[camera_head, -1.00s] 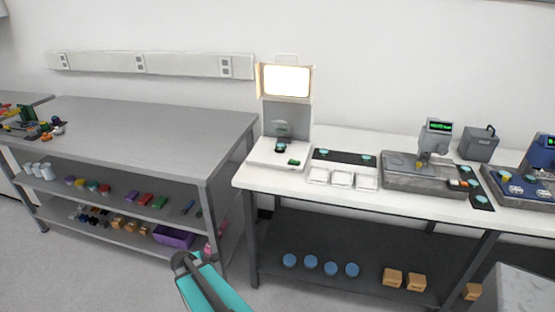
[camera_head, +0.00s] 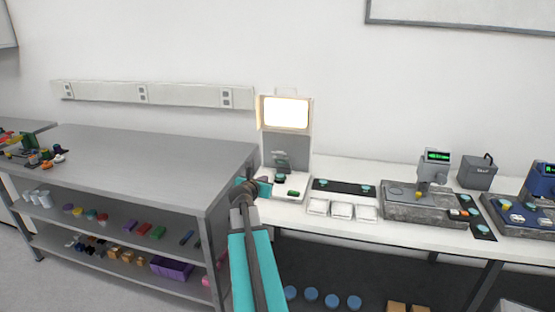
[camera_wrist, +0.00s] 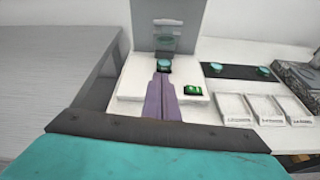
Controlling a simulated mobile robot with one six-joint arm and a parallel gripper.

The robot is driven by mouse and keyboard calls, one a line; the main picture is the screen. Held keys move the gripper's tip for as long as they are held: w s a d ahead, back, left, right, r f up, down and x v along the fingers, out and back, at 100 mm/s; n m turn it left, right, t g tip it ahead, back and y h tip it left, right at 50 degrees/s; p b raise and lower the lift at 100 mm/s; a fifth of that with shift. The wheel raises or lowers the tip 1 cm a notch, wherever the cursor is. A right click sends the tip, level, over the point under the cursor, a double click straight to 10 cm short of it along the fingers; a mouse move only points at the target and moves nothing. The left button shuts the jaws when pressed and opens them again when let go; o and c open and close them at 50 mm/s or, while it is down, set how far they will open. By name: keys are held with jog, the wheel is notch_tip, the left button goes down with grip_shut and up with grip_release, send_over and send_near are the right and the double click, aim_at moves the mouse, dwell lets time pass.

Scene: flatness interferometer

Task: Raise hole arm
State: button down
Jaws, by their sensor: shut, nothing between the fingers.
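The interferometer is a grey and white instrument (camera_head: 286,148) with a bright screen (camera_head: 286,113) on top, at the left end of the white bench. A small grey arm-like part (camera_head: 280,156) juts from its upright; it also shows in the wrist view (camera_wrist: 168,42). I cannot tell for sure that this is the hole arm. Below it, a teal disc on a dark holder (camera_wrist: 163,65) sits on the white base (camera_wrist: 135,80). My gripper (camera_wrist: 161,76) is shut and empty, its fingers over the base and pointing at the disc. In the head view my gripper (camera_head: 268,187) partly covers the base's left side.
A green-lit dark block (camera_wrist: 193,88) sits on the base, right of the fingers. White trays (camera_head: 342,211) and a dark strip with teal discs (camera_head: 340,187) lie to the right. A grey shelf table (camera_head: 130,150) stands close on the left.

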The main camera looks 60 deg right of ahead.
jog(key=shift+n+h, duration=0.3)
jog(key=shift+n, duration=0.2)
jog(key=d+r, duration=0.1)
jog(key=s+d+r, duration=0.1)
jog(key=r, duration=0.1)
jog(key=shift+s+r, duration=0.15)
jog(key=p, duration=0.3)
send_near(280, 156)
jog(key=shift+d+f, duration=0.7)
jog(key=shift+f, duration=0.9)
jog(key=shift+w+d+r+p, duration=0.35)
jog(key=shift+d+r, duration=0.15)
jog(key=shift+d, duration=0.25)
jog(key=shift+w+d+r+p, duration=0.25)
jog(key=shift+d+r, duration=0.25)
jog(key=shift+d, duration=0.25)
jog(key=shift+w+r, duration=0.1)
